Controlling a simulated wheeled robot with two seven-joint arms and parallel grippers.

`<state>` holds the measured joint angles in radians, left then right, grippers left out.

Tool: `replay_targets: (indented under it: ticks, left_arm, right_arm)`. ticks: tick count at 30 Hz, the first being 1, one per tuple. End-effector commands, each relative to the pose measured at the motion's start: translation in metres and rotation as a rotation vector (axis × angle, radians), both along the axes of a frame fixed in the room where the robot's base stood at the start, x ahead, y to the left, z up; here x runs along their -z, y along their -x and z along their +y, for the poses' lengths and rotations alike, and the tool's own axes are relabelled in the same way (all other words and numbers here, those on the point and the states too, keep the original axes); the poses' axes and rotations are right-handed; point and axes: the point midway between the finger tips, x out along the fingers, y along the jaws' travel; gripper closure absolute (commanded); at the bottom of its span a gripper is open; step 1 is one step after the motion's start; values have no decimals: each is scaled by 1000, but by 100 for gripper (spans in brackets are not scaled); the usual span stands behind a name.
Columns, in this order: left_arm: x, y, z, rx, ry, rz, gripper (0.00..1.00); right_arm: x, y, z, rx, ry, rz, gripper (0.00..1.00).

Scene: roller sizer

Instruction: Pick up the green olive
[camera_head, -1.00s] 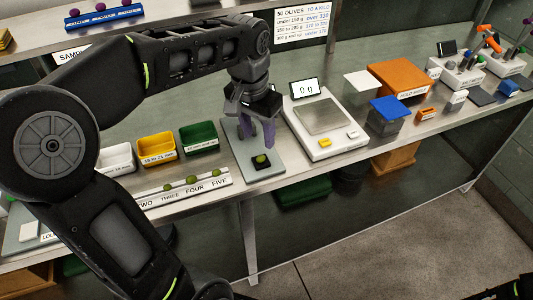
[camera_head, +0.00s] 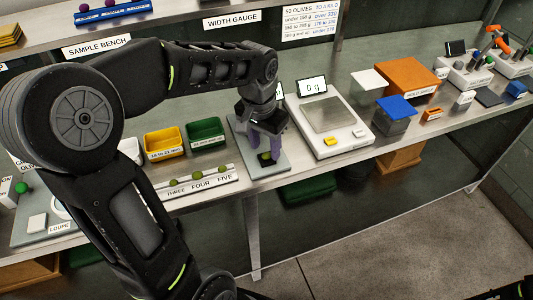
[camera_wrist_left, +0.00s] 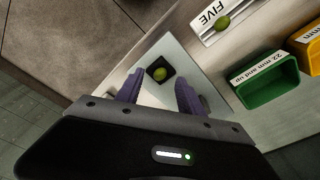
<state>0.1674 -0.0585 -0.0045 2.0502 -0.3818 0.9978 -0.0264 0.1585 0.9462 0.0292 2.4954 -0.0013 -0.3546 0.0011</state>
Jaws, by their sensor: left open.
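A green olive (camera_wrist_left: 159,74) sits on a small black pad (camera_wrist_left: 152,84) on a pale grey plate (camera_wrist_left: 185,55). In the head view the olive (camera_head: 266,156) shows just by the fingers, partly hidden. My left gripper (camera_head: 265,147) points down over the plate. In the wrist view its purple fingers (camera_wrist_left: 160,90) are open, with the olive lying between and slightly beyond the tips; they do not hold it. Other olives (camera_head: 198,175) rest on a numbered white rack (camera_head: 205,186) to the left. My right gripper is not in view.
A scale (camera_head: 327,118) reading about zero stands right of the plate. Green (camera_head: 205,132) and yellow (camera_head: 163,144) bins stand to the left. A blue-topped block (camera_head: 395,112) and an orange box (camera_head: 411,76) are farther right. The bench's front edge lies close to the plate.

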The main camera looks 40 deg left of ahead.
Motion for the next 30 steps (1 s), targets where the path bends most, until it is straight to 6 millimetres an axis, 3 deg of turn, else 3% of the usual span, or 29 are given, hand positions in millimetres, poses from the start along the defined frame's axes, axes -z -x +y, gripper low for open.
replay_targets:
  ticks: [6,23,30]
  left_arm:
    - [22,-2,0,0,0,1,55]
    - [23,-3,0,0,0,-1,55]
    - [23,-3,0,0,0,-1,72]
  right_arm:
    - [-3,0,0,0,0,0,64]
    - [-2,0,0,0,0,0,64]
    - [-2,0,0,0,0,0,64]
